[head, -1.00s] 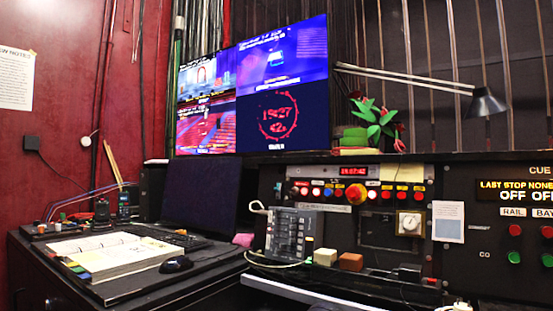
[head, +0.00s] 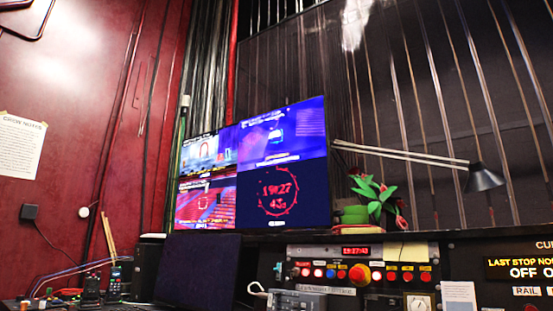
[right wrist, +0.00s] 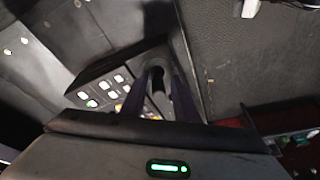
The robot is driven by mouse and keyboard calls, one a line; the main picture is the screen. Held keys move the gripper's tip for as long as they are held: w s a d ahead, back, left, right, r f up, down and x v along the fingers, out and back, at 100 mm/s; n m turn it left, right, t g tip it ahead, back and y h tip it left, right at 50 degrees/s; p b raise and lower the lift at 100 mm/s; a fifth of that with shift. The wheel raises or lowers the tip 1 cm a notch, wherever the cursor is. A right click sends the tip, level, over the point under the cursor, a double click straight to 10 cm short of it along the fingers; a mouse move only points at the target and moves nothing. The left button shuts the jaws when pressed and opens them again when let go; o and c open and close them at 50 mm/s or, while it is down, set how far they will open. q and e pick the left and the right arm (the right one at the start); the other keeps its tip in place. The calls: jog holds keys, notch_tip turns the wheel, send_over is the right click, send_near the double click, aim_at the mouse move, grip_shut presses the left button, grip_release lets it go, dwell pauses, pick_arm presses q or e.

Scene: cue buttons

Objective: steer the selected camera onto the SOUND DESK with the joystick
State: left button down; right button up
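A wall screen (head: 252,165) in the head view is split into several pictures. Its lower-left picture (head: 204,203) shows red seating with a small ring mark; the lower-right one is a red clock. I cannot read which picture shows the sound desk. In the right wrist view my right gripper (right wrist: 161,86) reaches over a dark panel (right wrist: 97,86) with lit white buttons. A dark rounded knob (right wrist: 157,77), apparently the joystick, stands between its fingertips; whether they press on it is unclear. My left gripper is in no view.
Below the screen, a dark console carries a row of lit buttons (head: 366,274). A potted plant (head: 374,200) and a desk lamp (head: 484,178) stand above it. A dark monitor (head: 197,270) is at left. Radios (head: 102,286) sit at lower left.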

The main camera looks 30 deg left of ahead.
dwell(0.3)
jog(key=shift+w+r+p, duration=0.1)
jog(key=shift+r+p, duration=2.5)
jog(key=shift+r, duration=1.15)
